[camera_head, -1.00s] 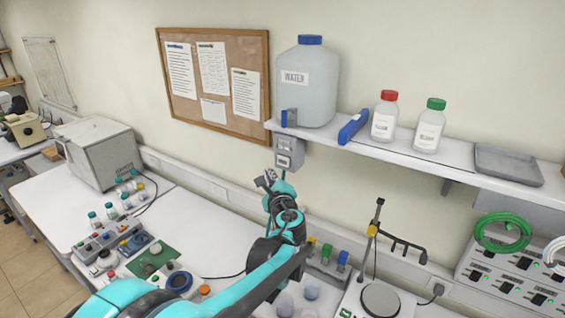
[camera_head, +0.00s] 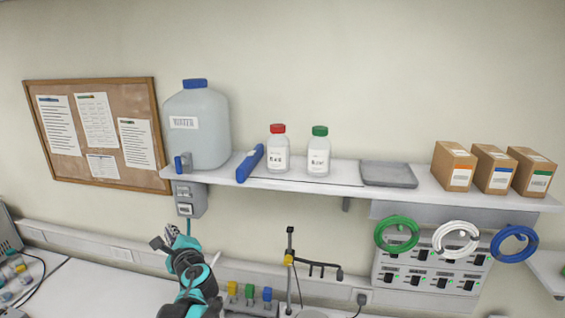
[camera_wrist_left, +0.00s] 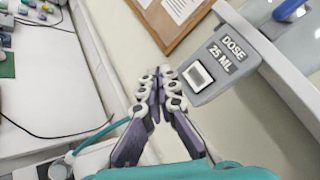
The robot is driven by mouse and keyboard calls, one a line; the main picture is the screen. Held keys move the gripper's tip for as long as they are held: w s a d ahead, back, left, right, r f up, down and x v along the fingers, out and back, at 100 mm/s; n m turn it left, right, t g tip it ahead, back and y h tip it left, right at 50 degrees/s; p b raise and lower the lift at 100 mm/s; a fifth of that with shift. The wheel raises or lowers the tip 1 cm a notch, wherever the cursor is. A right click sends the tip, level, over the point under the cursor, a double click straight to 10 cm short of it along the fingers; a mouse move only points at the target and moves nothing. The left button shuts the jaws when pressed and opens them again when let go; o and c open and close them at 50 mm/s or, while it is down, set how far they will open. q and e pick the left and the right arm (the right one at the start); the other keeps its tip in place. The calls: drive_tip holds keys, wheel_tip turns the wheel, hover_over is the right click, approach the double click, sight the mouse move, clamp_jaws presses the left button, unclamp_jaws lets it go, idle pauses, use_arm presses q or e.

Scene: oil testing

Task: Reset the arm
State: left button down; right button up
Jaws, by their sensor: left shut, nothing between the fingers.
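My left gripper (camera_head: 165,240) is raised in front of the wall, just below and left of the grey dose box (camera_head: 190,198) under the shelf. In the left wrist view its fingers (camera_wrist_left: 160,82) are closed together with nothing between them. The dose box there reads "DOSE 25 ML" and has a pale button (camera_wrist_left: 198,75) to the right of the fingertips. The fingertips look close to the box; whether they touch it I cannot tell. My right gripper is not in view.
The shelf (camera_head: 335,178) holds a water jug (camera_head: 197,125), a blue tool (camera_head: 250,163), red-capped (camera_head: 277,150) and green-capped (camera_head: 318,153) bottles, a grey tray (camera_head: 388,174) and boxes. A stand (camera_head: 290,260) rises right of my arm. The bench at left (camera_head: 90,290) has bare room.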

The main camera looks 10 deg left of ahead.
use_arm(q)
drive_tip(key=s+d+f+n+g+h+b, duration=0.2)
drive_tip(key=s+d+f+n+b, duration=0.3)
drive_tip(key=f, duration=1)
drive_tip(key=s+d+f+n+g+h+b, duration=0.1)
drive_tip(key=s+d+f+n+h+b, duration=0.4)
drive_tip(key=s+d+f+b, duration=0.3)
drive_tip(key=s+d+f+n+g+h+b, duration=0.2)
drive_tip(key=s+d+f+n+h+b, duration=0.2)
drive_tip(key=s+f+b, duration=0.9)
drive_tip(key=d+f+n+b, duration=0.2)
drive_tip(key=d+f+n, duration=0.1)
drive_tip(key=f, duration=0.6)
drive_tip(key=shift+d+f+g+b, duration=0.3)
drive_tip(key=shift+d+b, duration=0.05)
idle(0.7)
